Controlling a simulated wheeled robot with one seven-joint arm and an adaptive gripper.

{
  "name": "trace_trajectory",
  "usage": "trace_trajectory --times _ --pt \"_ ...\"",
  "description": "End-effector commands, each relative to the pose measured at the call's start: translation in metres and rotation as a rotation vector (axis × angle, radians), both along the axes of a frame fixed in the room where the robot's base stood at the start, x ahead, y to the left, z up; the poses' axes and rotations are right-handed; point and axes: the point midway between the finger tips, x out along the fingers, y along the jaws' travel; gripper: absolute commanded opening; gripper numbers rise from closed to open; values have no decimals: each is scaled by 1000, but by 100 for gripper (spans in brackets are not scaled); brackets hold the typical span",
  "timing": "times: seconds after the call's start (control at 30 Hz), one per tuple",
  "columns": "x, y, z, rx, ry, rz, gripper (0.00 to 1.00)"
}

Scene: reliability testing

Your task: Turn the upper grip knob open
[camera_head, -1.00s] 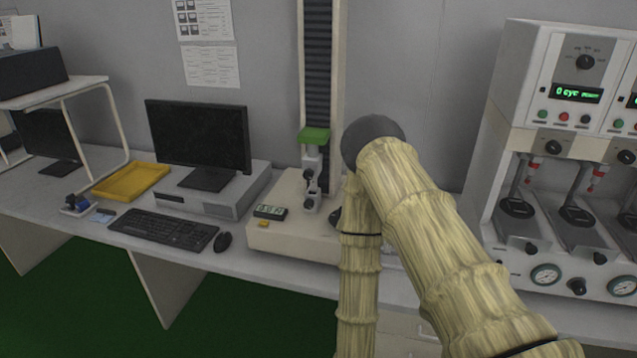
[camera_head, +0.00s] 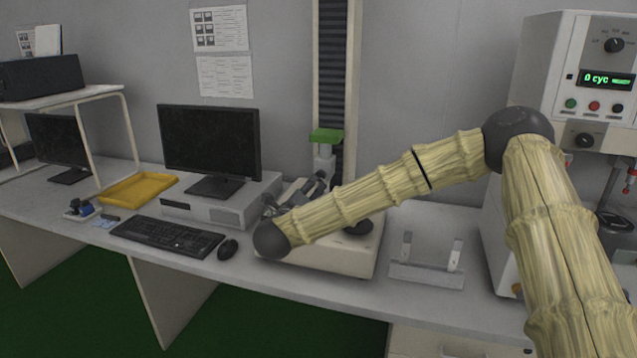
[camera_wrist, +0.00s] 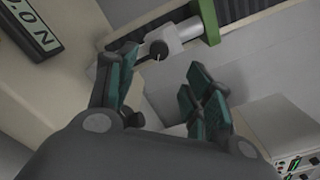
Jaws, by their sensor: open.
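The tensile tester has a green crosshead block (camera_head: 326,135) with the pale upper grip (camera_head: 323,165) below it. In the head view my arm and gripper hide the grip's lower part and its knob. In the wrist view the black ball-ended upper grip knob (camera_wrist: 158,49) sticks out from the pale grip body (camera_wrist: 178,36), beside the green block (camera_wrist: 208,20). My gripper (camera_wrist: 162,76) is open and empty. The knob shows in the gap past the fingertips, nearer the left finger; I see no contact. In the head view my gripper (camera_head: 308,186) is at the tester's front.
A force display (camera_wrist: 32,28) shows in the wrist view. Left of the tester are a mouse (camera_head: 228,249), keyboard (camera_head: 167,237), monitor (camera_head: 210,145) and yellow tray (camera_head: 138,189). A pale bracket fixture (camera_head: 428,275) stands right of it, then a cycle-test machine (camera_head: 560,70).

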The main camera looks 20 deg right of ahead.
Motion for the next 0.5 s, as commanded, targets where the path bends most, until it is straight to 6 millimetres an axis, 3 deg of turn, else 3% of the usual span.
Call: trace_trajectory --times 0.5 --pt "64 -44 0 -4 3 1 51"
